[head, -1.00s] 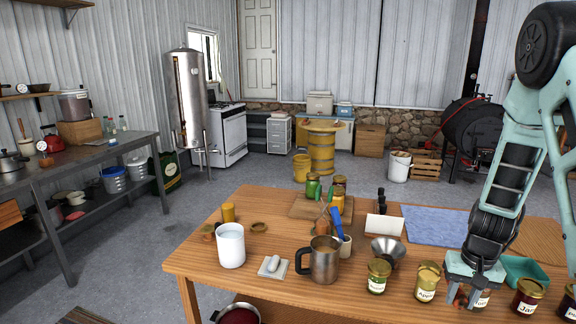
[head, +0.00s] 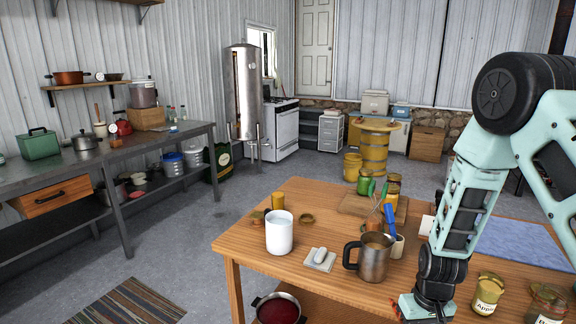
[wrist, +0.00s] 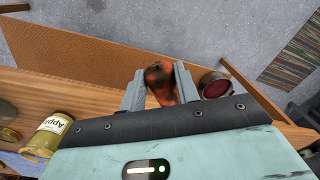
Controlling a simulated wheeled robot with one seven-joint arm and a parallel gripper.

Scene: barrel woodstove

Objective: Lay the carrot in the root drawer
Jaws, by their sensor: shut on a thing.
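The carrot (wrist: 160,82), orange-red with dark patches, is between the two fingers of my gripper (wrist: 160,88) in the wrist view. The gripper is shut on it. In the head view my gripper (head: 420,309) hangs low at the front edge of the wooden table, and the carrot is mostly hidden there. A wooden drawer (head: 57,198) with a black handle sits under the grey workbench at the left, far from my gripper. Its inside does not show, and I cannot tell how far it is pulled out.
The wooden table (head: 250,242) holds a white mug (head: 279,235), a metal mug (head: 374,259) and several jars. A pot of red liquid (head: 279,309) is on the shelf below. A striped rug (head: 128,305) lies on open floor between the table and the workbench (head: 98,157).

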